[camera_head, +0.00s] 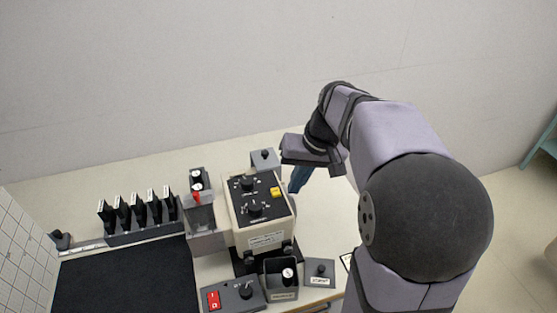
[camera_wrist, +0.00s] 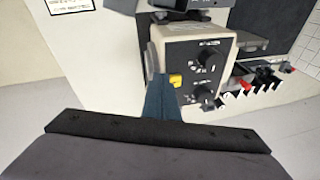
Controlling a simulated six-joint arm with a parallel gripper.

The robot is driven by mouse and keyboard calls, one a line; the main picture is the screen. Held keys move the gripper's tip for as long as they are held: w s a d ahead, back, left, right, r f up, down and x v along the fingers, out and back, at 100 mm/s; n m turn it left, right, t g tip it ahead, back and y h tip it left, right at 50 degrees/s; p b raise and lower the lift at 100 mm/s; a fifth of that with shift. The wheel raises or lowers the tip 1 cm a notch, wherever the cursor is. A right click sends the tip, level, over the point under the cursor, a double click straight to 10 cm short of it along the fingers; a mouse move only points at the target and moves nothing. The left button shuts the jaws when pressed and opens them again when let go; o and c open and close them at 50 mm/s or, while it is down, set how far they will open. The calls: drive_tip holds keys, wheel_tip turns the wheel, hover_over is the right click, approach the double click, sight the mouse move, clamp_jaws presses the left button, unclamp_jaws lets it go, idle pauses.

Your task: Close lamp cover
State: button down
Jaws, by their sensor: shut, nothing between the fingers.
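No part is clearly marked as the lamp cover, and the small labels are unreadable. A beige box (camera_head: 266,226) has a black panel with two dials and a yellow button (camera_head: 275,192); the box also shows in the wrist view (camera_wrist: 163,42). In front of it is an open grey bin (camera_head: 282,293), with a knobbed grey plate (camera_head: 319,271) to its right. A grey knobbed block (camera_head: 264,160) is behind the box. My gripper (camera_head: 294,187) is shut and empty, its blue fingers (camera_wrist: 161,82) beside the box's right side near the yellow button. Contact cannot be told.
A grey holder (camera_head: 204,240) with an upright dark panel stands left of the box. A rack of black cards (camera_head: 137,210) and a black mat (camera_head: 125,280) lie farther left. A red switch unit (camera_head: 234,294) is in front.

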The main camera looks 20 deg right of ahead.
drive_tip(key=w+d+r+t+y+b, duration=0.2)
drive_tip(key=w+d+r+t+b, duration=0.1)
drive_tip(key=w+d+r+b, duration=0.45)
drive_tip(key=p, duration=0.6)
approach(269, 157)
drive_tip(key=shift+n, duration=0.4)
drive_tip(key=x, duration=0.4)
drive_tip(key=shift+d+f, duration=0.2)
drive_tip(key=shift+d, duration=0.2)
drive_tip(key=shift+w+a+f+p, duration=0.15)
drive_tip(key=shift+a+p, duration=0.2)
drive_tip(key=shift+a, duration=0.15)
drive_tip(key=a+b, duration=0.2)
drive_tip(key=a, duration=0.6)
drive_tip(key=shift+a, duration=0.4)
